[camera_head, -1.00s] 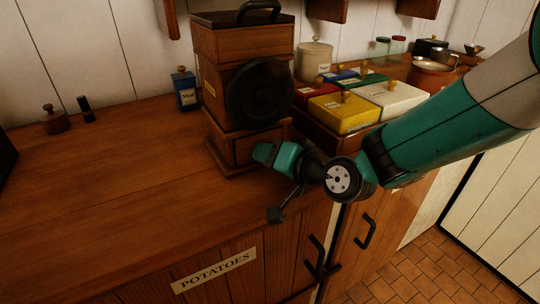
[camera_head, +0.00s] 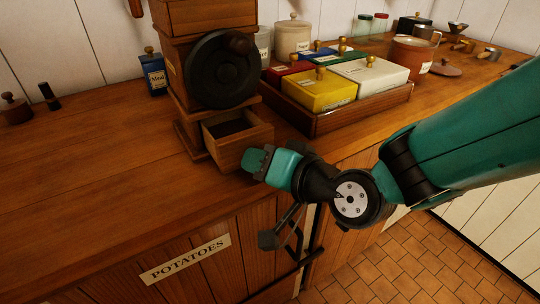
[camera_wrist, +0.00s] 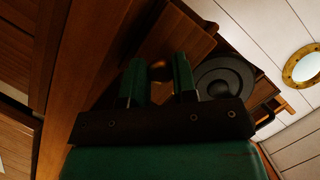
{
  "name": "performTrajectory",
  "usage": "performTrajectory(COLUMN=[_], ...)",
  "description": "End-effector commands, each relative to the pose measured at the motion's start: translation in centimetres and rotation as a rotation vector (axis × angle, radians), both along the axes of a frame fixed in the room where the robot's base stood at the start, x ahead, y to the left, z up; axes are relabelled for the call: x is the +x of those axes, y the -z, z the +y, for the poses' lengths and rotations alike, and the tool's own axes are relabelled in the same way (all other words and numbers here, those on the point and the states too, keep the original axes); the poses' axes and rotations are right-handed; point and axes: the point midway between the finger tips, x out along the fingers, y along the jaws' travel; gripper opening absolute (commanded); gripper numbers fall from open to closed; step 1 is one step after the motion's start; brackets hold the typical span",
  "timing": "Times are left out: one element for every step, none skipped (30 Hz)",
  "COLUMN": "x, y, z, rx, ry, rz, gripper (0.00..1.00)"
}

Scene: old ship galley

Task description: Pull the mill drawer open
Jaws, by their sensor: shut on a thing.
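The wooden mill (camera_head: 190,60) stands on the counter with a large black wheel (camera_head: 222,70) on its side. Its drawer (camera_head: 234,154) at the base is pulled out, and its dark inside shows from above. My gripper (camera_head: 256,161) is at the drawer's front, shut on the drawer's knob. In the wrist view the knob (camera_wrist: 160,71) shows between my two green fingers, partly hidden by them. The wheel also shows there, to the right of the fingers (camera_wrist: 222,78).
A wooden tray (camera_head: 335,118) with several coloured lidded boxes stands right of the mill. A blue tin (camera_head: 154,75) is behind it at left. The left counter (camera_head: 90,165) is mostly clear. Cupboard doors with black handles are below the counter edge.

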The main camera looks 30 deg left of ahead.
Motion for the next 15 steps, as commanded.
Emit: performTrajectory(x=[0.11, 0.11, 0.12, 0.13, 0.13, 0.13, 0.12, 0.11, 0.11, 0.11, 0.1, 0.1, 0.09, 0.09, 0.1], y=[-0.02, -0.02, -0.01, -0.02, -0.02, -0.02, -0.03, -0.02, -0.02, -0.01, -0.02, -0.02, -0.01, -0.01, -0.01], z=[-0.01, -0.01, -0.02, -0.02, -0.02, -0.02, -0.01, -0.01, -0.01, -0.01, -0.01, -0.01, -0.01, -0.01, -0.01], rx=[0.001, 0.001, 0.001, 0.001, 0.001, 0.001, 0.001, 0.001, 0.0, 0.0, 0.0, 0.0, 0.0, 0.0, 0.0], ry=[0.002, 0.002, 0.002, 0.002, 0.002, 0.002, 0.002, 0.002, 0.002, 0.002, 0.002, 0.002, 0.002, 0.002, 0.002], rz=[-0.003, -0.003, -0.003, -0.003, -0.003, -0.003, -0.003, -0.003, -0.002, -0.002, -0.002, -0.002, -0.002, -0.002, -0.002], gripper=[0.0, 0.0, 0.0, 0.0, 0.31, 0.4, 0.47, 0.52, 0.52, 0.52, 0.52, 0.52, 0.52, 0.52, 0.52])
